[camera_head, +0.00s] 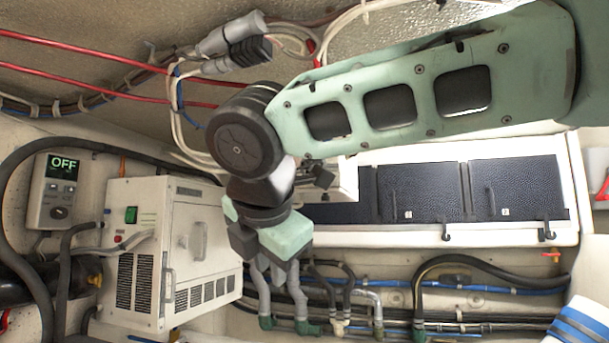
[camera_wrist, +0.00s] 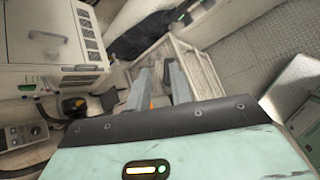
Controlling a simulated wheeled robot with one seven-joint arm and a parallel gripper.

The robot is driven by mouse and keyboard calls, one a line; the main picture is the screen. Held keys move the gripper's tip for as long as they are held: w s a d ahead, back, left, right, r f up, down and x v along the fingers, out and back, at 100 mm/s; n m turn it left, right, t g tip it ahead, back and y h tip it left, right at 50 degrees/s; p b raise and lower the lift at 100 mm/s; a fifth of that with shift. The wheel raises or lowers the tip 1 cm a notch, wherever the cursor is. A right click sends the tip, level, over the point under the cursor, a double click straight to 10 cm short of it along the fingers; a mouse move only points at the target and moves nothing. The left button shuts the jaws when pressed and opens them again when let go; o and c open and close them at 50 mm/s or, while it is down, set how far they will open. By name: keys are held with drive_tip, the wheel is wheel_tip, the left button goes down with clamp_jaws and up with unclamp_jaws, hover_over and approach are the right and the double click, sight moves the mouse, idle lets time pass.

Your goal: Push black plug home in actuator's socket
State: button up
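My gripper (camera_head: 285,308) hangs below my bent arm in the head view. In the wrist view its two grey fingers (camera_wrist: 160,80) stand apart with nothing seen between them, so it is open. A black ribbed connector (camera_head: 250,51) sits beside a grey cylindrical one (camera_head: 228,35) at the upper left, among cables; I cannot tell if it is the black plug. A small black piece (camera_head: 323,178) shows against a white housing (camera_head: 345,180) behind my arm, largely hidden. I cannot make out the actuator's socket for certain. My gripper is below both black pieces and touches neither.
A white vented box (camera_head: 185,250) stands left of my gripper, with a control panel (camera_head: 60,190) reading OFF beyond it. Hoses and pipes (camera_head: 470,290) run along the lower wall. Dark panels (camera_head: 420,192) with hooks are at right. The wrist view shows a crate (camera_wrist: 195,72) beyond the fingers.

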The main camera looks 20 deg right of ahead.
sight(310, 166)
drive_tip(key=w+d+r+n+t+h+p, duration=0.1)
drive_tip(key=d+r+t+h+p, duration=0.15)
drive_tip(key=r, duration=0.85)
drive_tip(key=w+d+r+n+t+h+p, duration=0.1)
drive_tip(key=d+r+n, duration=0.15)
drive_tip(key=r, duration=0.85)
drive_tip(key=shift+m, duration=0.45)
drive_tip(key=p+x, duration=0.2)
drive_tip(key=x, duration=1)
drive_tip(key=shift+s, duration=0.1)
clamp_jaws()
drive_tip(key=shift+d, duration=0.1)
